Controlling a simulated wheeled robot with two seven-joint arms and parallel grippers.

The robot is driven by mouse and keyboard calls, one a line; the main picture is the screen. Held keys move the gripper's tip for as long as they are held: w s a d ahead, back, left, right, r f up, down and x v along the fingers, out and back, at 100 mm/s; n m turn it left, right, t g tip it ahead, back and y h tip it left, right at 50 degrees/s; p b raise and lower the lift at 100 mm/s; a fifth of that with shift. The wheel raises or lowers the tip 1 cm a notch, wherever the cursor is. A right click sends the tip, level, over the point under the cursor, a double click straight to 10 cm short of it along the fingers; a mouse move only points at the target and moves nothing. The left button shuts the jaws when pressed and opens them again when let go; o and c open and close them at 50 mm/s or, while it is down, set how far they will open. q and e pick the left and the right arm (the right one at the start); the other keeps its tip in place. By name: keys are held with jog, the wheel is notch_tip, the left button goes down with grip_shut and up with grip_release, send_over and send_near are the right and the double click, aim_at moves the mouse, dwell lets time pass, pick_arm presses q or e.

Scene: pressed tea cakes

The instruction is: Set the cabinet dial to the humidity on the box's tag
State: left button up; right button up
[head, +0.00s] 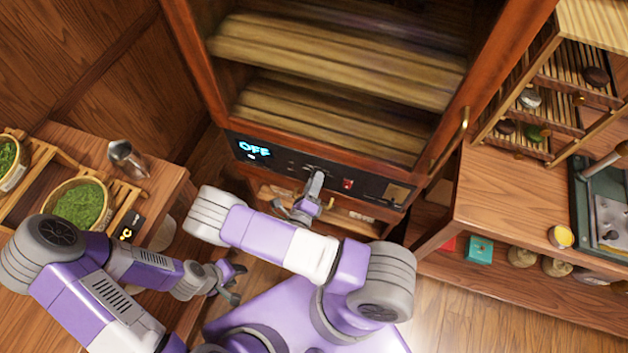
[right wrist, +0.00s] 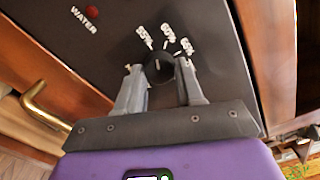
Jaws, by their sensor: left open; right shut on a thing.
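The cabinet (head: 196,47) stands in the middle of the head view, with a dark control panel (head: 275,160) along its bottom. The panel's display (head: 254,149) reads OFF. My right gripper (head: 316,178) is at the panel and hides the dial in that view. In the right wrist view, the round black dial (right wrist: 160,72) sits between the two fingertips, which are shut on it. Several white percent labels (right wrist: 168,33) arc above it; their figures are blurred, and where the dial points is unclear. My left gripper (head: 236,284) is open and empty, low on the left. No readable box tag shows.
A red switch (head: 347,184) is right of my right gripper on the panel. A brass handle (head: 463,132) sticks out on the cabinet's right. A left table holds baskets of green leaves (head: 82,204). A teal box (head: 479,249) sits under the right counter (head: 490,200).

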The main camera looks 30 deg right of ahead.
pick_arm(q)
jog(key=shift+r+p, duration=0.35)
jog(key=shift+r, duration=0.1)
pick_arm(e)
jog(key=shift+n, duration=1.6)
jog(key=o, duration=1)
jog(key=shift+o, duration=0.2)
